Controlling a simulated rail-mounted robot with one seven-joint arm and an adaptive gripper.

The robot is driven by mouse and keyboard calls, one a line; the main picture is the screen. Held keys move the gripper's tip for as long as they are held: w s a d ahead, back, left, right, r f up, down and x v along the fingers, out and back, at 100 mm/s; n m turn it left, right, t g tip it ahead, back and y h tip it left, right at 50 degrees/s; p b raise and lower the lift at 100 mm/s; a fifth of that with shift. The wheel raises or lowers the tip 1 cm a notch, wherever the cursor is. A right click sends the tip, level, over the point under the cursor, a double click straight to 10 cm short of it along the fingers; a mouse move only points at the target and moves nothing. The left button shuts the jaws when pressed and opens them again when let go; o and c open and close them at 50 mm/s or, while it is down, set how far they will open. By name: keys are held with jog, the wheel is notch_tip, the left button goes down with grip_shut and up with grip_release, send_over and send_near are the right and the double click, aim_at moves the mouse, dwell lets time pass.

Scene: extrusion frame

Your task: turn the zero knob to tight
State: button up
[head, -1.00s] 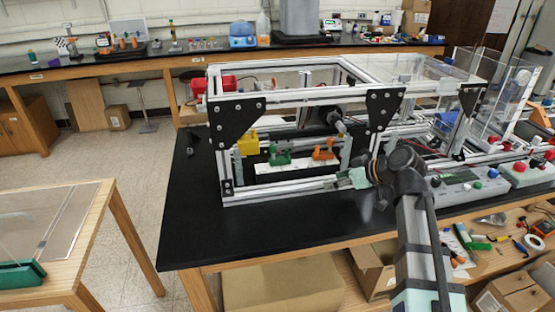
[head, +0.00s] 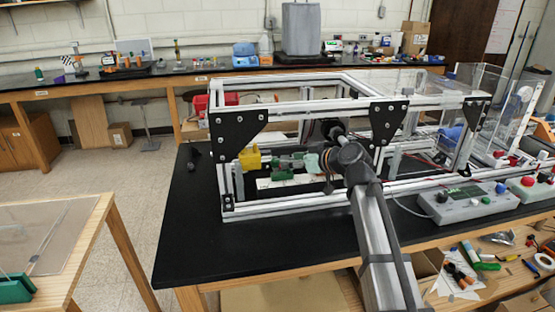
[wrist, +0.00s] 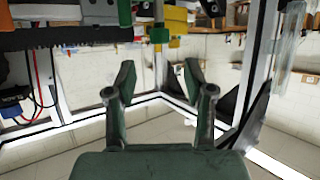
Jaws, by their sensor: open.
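I cannot tell for sure which part is the zero knob. Inside the extrusion frame (head: 345,88), a yellow block (head: 250,157) and a green clamp-like part (head: 286,167) sit along a pale strip. My gripper (head: 306,163) is at the front of the frame, just right of the green part in the head view. In the wrist view my gripper (wrist: 160,75) is open, with nothing between its fingers. Yellow and green parts (wrist: 160,33) show beyond and above the fingertips there. My wrist hides the right part of the strip in the head view.
A grey control box (head: 464,203) with a green display and coloured knobs stands on the black bench (head: 260,240), right of my arm. Frame bars and black corner plates (head: 238,132) surround the gripper's area. The bench's front left is clear.

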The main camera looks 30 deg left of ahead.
aim_at(276, 160)
jog(key=p+x, duration=0.1)
jog(key=x, duration=0.6)
jog(key=shift+a+f, duration=0.1)
jog(key=shift+a, duration=0.2)
grip_shut()
